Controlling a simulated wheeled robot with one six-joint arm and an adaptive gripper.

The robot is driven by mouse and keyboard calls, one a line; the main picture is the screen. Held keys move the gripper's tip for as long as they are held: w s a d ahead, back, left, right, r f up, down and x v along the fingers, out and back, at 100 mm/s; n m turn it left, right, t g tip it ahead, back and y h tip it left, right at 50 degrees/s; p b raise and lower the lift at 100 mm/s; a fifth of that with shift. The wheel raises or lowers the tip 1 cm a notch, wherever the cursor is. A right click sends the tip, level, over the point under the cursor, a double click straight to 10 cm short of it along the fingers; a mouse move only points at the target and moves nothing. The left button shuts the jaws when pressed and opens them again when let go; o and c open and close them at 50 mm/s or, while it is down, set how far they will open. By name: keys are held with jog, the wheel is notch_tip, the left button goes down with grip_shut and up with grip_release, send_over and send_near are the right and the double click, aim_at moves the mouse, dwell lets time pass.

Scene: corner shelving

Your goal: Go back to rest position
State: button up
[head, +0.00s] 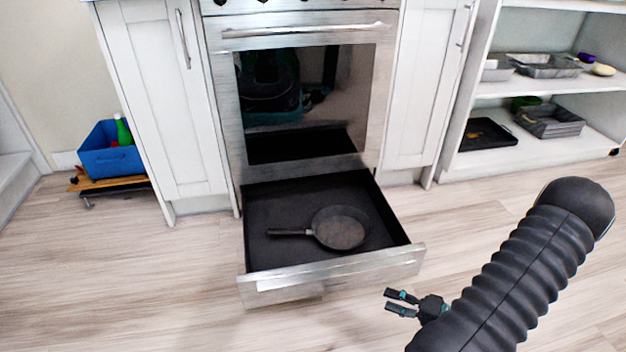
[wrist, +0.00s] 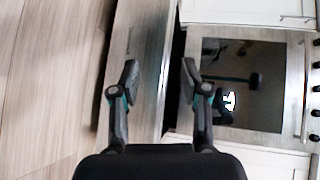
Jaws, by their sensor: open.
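My gripper (head: 402,303) is open and empty, low in front of the oven and just right of the pulled-out drawer's front (head: 335,275). In the wrist view my gripper's two fingers (wrist: 158,82) stand apart, with the drawer's steel front (wrist: 140,60) behind them. I cannot tell from the wrist view how far the fingers are from it. My dark ribbed arm reaches in from the right in the head view. A dark frying pan (head: 341,228) lies in the open drawer, its handle pointing left.
The oven (head: 225,100) has its door shut. White cabinets (head: 160,100) flank it. A blue bin (head: 108,162) sits on a low wooden board at left. Open shelves (head: 550,88) with trays stand at right. The wooden floor is clear in front.

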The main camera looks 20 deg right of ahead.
jog(key=w+a+r+n+g+p, duration=0.1)
jog(key=a+r+n+g+p, duration=0.15)
jog(key=a+r+g, duration=0.4)
jog(key=w+a+r+n+g+h+p, duration=0.1)
jog(key=a+r+n, duration=0.2)
jog(key=r, duration=0.6)
jog(key=w+a+r+n+g+p, duration=0.1)
jog(key=a+r+n+g+p, duration=0.15)
jog(key=a+r+g, duration=0.4)
jog(key=s+a+r+n+t+h+p, duration=0.1)
jog(key=s+a+r+t+h, duration=0.1)
jog(key=r, duration=0.6)
jog(key=s+a+r+n+t+h+p, duration=0.1)
jog(key=a+r+t+h+p, duration=0.1)
jog(key=r, duration=0.5)
jog(key=s+a+r+n+t+h+p, duration=0.1)
jog(key=s+a+r+t+h, duration=0.1)
jog(key=r, duration=0.6)
jog(key=shift+s+a+r+t+h+p, duration=0.35)
jog(key=shift+a+t+h, duration=0.25)
jog(key=shift+a+h, duration=0.35)
jog(key=shift+d, duration=0.15)
